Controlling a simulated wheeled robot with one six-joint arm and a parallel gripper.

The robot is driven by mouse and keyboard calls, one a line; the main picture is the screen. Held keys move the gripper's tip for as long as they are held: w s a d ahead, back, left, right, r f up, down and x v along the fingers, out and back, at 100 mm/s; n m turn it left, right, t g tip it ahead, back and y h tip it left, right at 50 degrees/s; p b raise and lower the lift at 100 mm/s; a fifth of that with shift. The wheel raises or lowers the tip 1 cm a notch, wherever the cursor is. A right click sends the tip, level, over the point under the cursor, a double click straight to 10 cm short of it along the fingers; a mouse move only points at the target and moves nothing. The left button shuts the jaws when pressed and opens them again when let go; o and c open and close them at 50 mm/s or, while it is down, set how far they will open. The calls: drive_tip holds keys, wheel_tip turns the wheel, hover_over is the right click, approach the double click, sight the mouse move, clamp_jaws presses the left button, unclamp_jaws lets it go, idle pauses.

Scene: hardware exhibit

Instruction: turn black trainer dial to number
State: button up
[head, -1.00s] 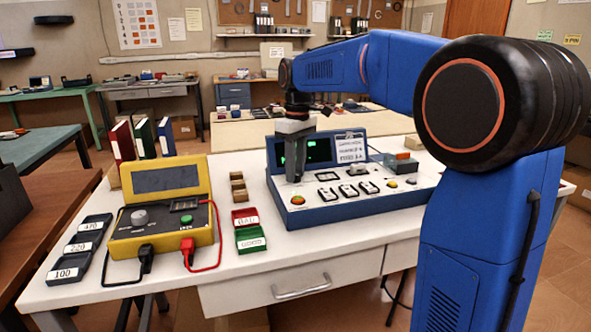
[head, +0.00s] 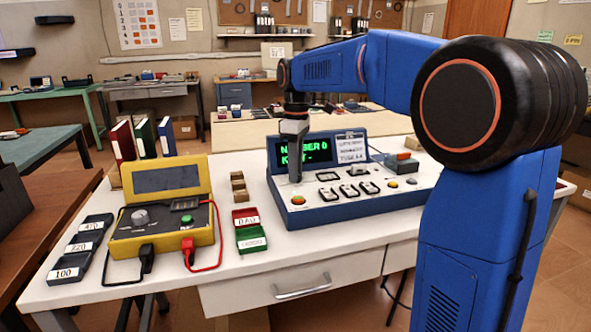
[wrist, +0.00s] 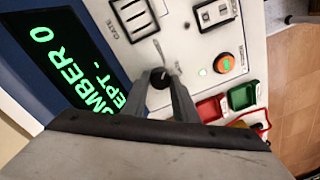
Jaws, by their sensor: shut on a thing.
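The black dial (wrist: 160,80) sits on the white panel of the blue trainer (head: 345,206). In the wrist view my gripper (wrist: 162,76) has one finger on each side of the dial and is shut on it. In the head view my gripper (head: 295,179) points down at the left part of the panel and hides the dial. The trainer's screen (head: 318,150) shows green text, "NUMBER 0" and below it "KEPT -", partly cut off in the wrist view (wrist: 65,70). The dial's own markings are not readable.
An orange-red button (head: 298,200) is just in front of my gripper. Several switches (head: 348,190) lie to its right. A red tray (head: 245,217) and a green tray (head: 251,238) stand left of the trainer, beside a yellow meter (head: 160,208).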

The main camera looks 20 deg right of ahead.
drive_tip(key=o, duration=1)
drive_tip(key=shift+o, duration=0.2)
wheel_tip(320, 180, up, 17)
drive_tip(key=shift+w+d+r, duration=0.2)
drive_tip(key=shift+w+d, duration=0.1)
drive_tip(key=shift+w, duration=0.1)
drive_tip(key=s+d+f+m+t, duration=0.2)
drive_tip(key=s+f+m, duration=0.3)
drive_tip(key=s+f, duration=1)
drive_tip(key=s+d+f+m+t, duration=0.3)
drive_tip(key=s+f+m, duration=0.3)
drive_tip(key=s+f, duration=0.9)
drive_tip(key=s+d, duration=0.1)
drive_tip(key=s, duration=0.3)
drive_tip(key=shift+s+d+f, duration=0.15)
drive_tip(key=shift+s+f, duration=0.15)
drive_tip(key=shift+s, duration=0.05)
